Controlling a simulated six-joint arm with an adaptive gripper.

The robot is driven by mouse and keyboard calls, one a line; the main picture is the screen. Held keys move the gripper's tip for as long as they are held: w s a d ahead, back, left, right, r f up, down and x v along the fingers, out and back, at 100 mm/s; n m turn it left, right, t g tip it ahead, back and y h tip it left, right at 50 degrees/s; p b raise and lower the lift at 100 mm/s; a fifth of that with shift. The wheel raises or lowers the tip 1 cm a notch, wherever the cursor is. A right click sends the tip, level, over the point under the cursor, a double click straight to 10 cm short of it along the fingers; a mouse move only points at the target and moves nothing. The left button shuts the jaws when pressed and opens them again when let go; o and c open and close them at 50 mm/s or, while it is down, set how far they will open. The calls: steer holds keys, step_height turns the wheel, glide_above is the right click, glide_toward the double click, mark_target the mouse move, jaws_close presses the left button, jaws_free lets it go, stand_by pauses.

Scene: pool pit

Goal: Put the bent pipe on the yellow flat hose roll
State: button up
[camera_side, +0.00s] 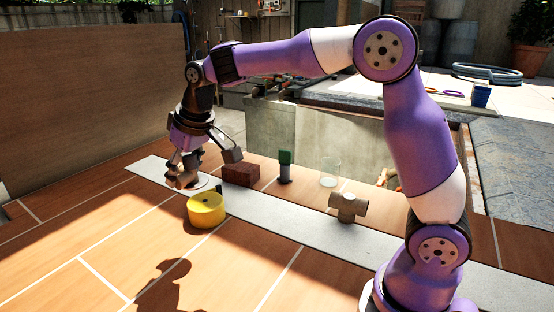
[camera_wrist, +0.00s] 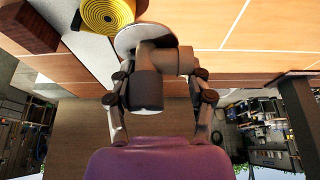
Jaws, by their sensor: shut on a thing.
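The bent pipe (camera_wrist: 148,88) is a grey-brown elbow with a dark round end, held between the two fingers of my gripper (camera_wrist: 160,88) in the wrist view. In the side view the pipe (camera_side: 186,174) hangs under my gripper (camera_side: 200,160), just left of and behind the yellow flat hose roll, and appears above the floor. The yellow flat hose roll (camera_side: 206,210) lies flat, partly on the pale strip. Its ribbed spiral top (camera_wrist: 107,12) shows at the top of the wrist view, cut off by the frame. The pipe is beside the roll there, not over it.
A whitish disc (camera_wrist: 126,40) lies beside the roll. Along the pale strip (camera_side: 285,218) stand a brown brick (camera_side: 241,174), a green-topped dark object (camera_side: 285,165), a clear glass (camera_side: 330,173) and a brown tee fitting (camera_side: 348,207). The tiled floor in front is clear.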

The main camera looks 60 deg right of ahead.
steer(key=shift+w+a+r, duration=0.15)
steer(key=shift+w+a, duration=0.25)
steer(key=shift+a, duration=0.05)
glide_above(202, 197)
steer(key=s, duration=0.1)
steer(key=f, duration=0.7)
steer(key=shift+s+d, duration=0.1)
steer(key=shift+s, duration=0.1)
steer(key=shift+f, duration=1.85)
steer(key=shift+f, duration=0.15)
steer(key=o, duration=1.3)
